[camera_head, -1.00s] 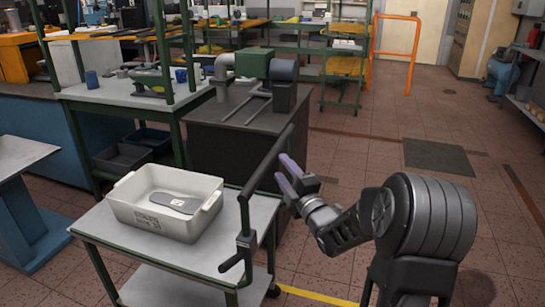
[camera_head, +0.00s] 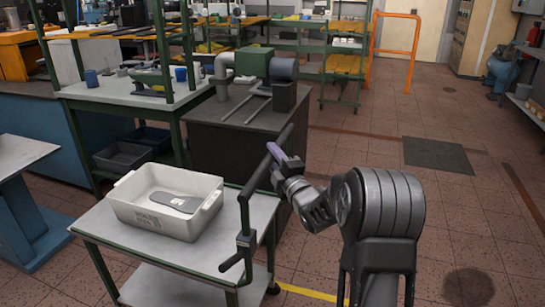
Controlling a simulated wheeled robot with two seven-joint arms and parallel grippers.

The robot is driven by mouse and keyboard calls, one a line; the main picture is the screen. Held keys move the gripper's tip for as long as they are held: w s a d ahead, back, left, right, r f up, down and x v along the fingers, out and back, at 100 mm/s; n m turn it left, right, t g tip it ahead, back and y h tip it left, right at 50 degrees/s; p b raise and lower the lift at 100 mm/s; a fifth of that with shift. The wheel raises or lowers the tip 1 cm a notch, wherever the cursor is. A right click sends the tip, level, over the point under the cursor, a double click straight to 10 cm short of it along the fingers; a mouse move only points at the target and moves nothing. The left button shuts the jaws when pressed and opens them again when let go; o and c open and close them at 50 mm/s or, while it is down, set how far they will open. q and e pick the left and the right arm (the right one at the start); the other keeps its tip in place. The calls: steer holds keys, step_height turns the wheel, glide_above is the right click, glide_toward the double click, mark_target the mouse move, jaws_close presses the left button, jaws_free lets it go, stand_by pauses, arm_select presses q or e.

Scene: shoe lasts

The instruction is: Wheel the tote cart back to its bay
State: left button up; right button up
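The tote cart (camera_head: 245,212) stands in the lower left, with a light top, green frame and a lower shelf. A pale tote (camera_head: 135,207) with a grey flat sole-shaped piece (camera_head: 175,202) in it rests on the top. The cart's dark push handle (camera_head: 256,178) slants up at its right end. My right gripper (camera_head: 275,154) is at the upper part of this handle, with a purple fingertip overlapping the bar. The other finger is mostly hidden, so its closure is unclear. My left gripper is out of view. A yellow floor line (camera_head: 308,293) shows beside the cart.
A dark machine bench (camera_head: 215,140) stands close behind the cart. A green-framed workbench (camera_head: 130,92) is at the left, and a grey stand (camera_head: 18,155) at the far left. An orange rail (camera_head: 414,50) stands at the back. The tiled floor at the right is open.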

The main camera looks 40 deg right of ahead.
jaws_close()
stand_by(1.0)
